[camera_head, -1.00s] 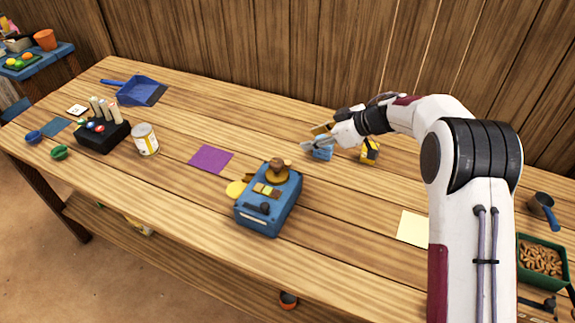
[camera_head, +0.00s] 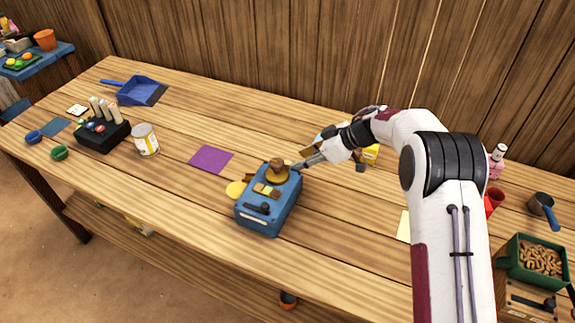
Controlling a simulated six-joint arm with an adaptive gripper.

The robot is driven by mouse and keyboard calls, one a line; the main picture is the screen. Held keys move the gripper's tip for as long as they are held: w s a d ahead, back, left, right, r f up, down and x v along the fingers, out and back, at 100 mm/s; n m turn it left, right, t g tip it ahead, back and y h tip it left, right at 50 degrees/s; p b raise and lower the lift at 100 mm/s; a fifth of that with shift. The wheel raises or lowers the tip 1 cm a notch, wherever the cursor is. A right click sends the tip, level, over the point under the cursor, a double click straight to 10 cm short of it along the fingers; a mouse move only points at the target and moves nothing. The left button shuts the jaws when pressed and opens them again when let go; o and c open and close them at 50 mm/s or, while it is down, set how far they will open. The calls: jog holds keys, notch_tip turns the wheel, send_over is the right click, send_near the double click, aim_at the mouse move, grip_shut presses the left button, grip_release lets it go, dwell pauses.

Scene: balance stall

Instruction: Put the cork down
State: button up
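The cork (camera_head: 277,164) is a small brown piece sitting on the yellow pan on top of the blue balance (camera_head: 266,208). My gripper (camera_head: 301,166) is just to the right of the cork, at the pan's edge, pointing left toward it. The fingers look thin and small from here. I cannot tell whether they are apart or touching the cork. A second yellow disc (camera_head: 236,189) shows at the balance's left side.
A purple square (camera_head: 211,159) lies left of the balance, with a can (camera_head: 145,139) and a black block of pegs (camera_head: 102,135) beyond it. A blue dustpan (camera_head: 136,91) lies at the back left. A green tray (camera_head: 538,260) and a dark scoop (camera_head: 543,208) stand right. Clear wood lies in front.

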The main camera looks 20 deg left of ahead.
aim_at(289, 163)
jog(key=shift+a+f, duration=0.25)
jog(key=shift+a, duration=0.05)
jog(key=shift+w+x, duration=0.15)
jog(key=shift+x, duration=0.6)
jog(key=shift+w+x, duration=0.15)
jog(key=shift+x, duration=1.7)
jog(key=c, duration=0.8)
